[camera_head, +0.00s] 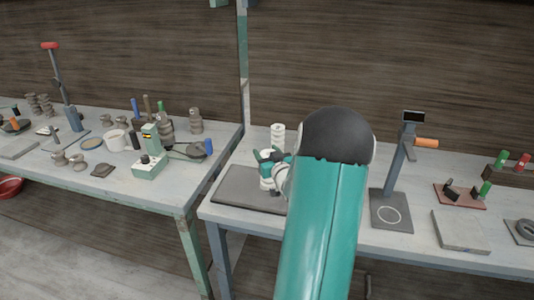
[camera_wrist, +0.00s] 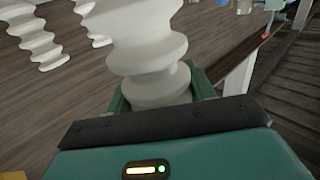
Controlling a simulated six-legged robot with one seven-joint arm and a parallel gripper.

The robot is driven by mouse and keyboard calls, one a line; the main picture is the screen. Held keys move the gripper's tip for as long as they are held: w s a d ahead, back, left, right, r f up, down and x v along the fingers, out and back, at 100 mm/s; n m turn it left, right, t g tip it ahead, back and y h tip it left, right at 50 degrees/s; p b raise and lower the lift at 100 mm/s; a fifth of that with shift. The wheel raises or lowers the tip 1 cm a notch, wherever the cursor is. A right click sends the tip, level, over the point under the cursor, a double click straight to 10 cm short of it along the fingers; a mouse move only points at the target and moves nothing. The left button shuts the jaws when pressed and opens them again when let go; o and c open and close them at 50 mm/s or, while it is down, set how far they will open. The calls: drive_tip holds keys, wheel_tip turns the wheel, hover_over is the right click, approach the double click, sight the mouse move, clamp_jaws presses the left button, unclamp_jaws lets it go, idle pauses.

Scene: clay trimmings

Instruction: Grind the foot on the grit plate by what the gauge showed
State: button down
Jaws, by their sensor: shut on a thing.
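My gripper (camera_head: 271,158) is over the right part of a flat dark grey plate (camera_head: 232,188), which looks like the grit plate. In the wrist view my gripper (camera_wrist: 160,92) is shut on a pale, ridged clay piece (camera_wrist: 148,45), held between its green jaws. The piece's foot and any contact with the plate are hidden. A post stand with a small dark display (camera_head: 413,117) and an orange handle, likely the gauge, stands to the right; its display is unreadable. My arm covers the middle of the head view.
A white ridged piece (camera_head: 278,133) stands behind my gripper. Farther right are a grey slab (camera_head: 458,231) and a reddish board (camera_head: 459,196) with small tools. The left bench holds a green box (camera_head: 149,168), cups and clay pieces. A gap separates the benches.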

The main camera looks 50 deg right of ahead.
drive_tip(key=shift+f, duration=0.55)
idle(0.8)
drive_tip(key=shift+w, duration=0.1)
